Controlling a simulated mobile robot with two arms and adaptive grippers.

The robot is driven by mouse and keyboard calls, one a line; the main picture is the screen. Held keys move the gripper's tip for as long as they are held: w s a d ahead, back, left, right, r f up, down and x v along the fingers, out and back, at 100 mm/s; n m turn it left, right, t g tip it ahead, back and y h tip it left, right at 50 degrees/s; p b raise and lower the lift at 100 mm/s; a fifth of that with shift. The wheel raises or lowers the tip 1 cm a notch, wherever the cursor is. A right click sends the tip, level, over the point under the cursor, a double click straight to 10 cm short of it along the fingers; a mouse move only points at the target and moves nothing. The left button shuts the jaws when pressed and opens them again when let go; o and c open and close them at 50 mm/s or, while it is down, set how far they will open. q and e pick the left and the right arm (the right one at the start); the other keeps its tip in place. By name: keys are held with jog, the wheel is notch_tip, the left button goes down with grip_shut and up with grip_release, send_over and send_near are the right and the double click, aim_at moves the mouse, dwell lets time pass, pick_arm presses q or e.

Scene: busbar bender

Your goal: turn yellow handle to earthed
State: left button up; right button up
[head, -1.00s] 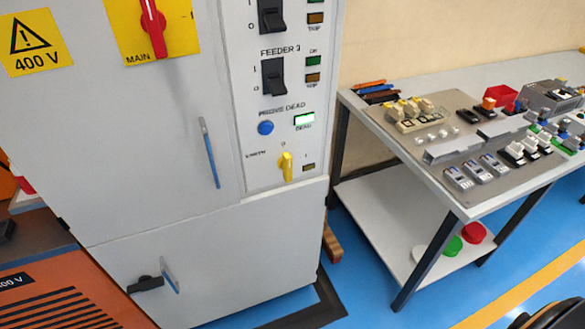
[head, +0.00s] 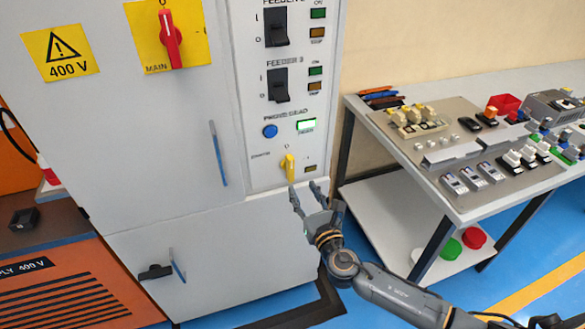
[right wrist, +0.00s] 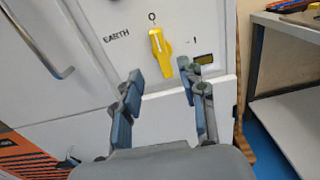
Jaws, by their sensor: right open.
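The yellow handle (head: 289,167) is on the lower right of the grey cabinet's control panel. It stands upright, its top near the O mark, with the EARTH label to its left and the I mark to its right; it also shows in the right wrist view (right wrist: 160,52). My right gripper (head: 307,187) is open just below and in front of the handle, and nothing is between its fingers. In the right wrist view the two fingertips (right wrist: 162,73) are spread, with the handle beyond and between them. My left gripper is not in view.
Above the handle are the blue prove-dead button (head: 270,131), a lit green DEAD indicator (head: 306,125) and black feeder switches (head: 279,85). A red main handle (head: 170,40) is at upper left. A blue-grey door bar (head: 218,153) sticks out left. A workbench (head: 465,205) with parts stands right.

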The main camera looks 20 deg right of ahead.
aim_at(292, 168)
jog(key=w, duration=0.9)
jog(key=shift+w+a, duration=0.2)
jog(key=shift+w, duration=0.15)
jog(key=shift+c, duration=0.4)
grip_shut()
